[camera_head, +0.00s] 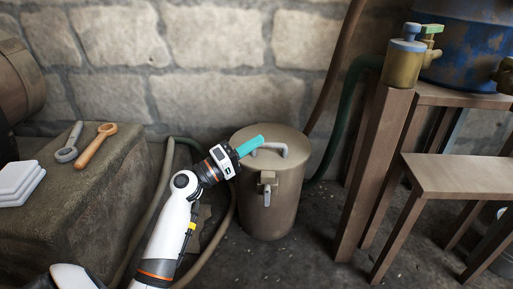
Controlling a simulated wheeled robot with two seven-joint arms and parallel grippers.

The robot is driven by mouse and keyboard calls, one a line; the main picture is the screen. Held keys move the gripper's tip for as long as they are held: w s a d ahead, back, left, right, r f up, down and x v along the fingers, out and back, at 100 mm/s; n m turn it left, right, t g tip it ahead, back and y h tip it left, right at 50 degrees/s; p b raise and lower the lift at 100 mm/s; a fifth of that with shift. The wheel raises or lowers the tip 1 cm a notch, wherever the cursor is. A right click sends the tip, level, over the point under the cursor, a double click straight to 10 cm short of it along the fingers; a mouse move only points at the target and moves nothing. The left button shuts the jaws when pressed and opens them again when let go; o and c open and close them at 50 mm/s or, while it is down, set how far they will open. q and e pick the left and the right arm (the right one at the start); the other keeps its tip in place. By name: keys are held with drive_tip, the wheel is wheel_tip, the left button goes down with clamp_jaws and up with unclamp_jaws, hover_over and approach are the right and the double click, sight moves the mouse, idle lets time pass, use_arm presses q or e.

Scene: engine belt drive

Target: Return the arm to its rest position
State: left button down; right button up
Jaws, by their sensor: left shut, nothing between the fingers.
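My left arm (172,235) reaches up from the bottom of the view, white with orange and black bands. My left gripper (258,141) has teal fingers, which are shut with nothing between them. It appears in front of the lid of a grey-brown metal canister (268,200), close to the lid's pale handle (283,150). I cannot tell whether it touches the lid. My right gripper is not in view.
A stone block (90,195) at left holds two wrenches (97,146) and a white stack (20,180). At right stand a wooden post (375,170), a wooden bench (465,175), a brass can (403,65) and a blue drum (470,35). Hoses run beside the canister.

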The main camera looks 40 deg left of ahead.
use_arm(q)
drive_tip(key=shift+r, duration=0.3)
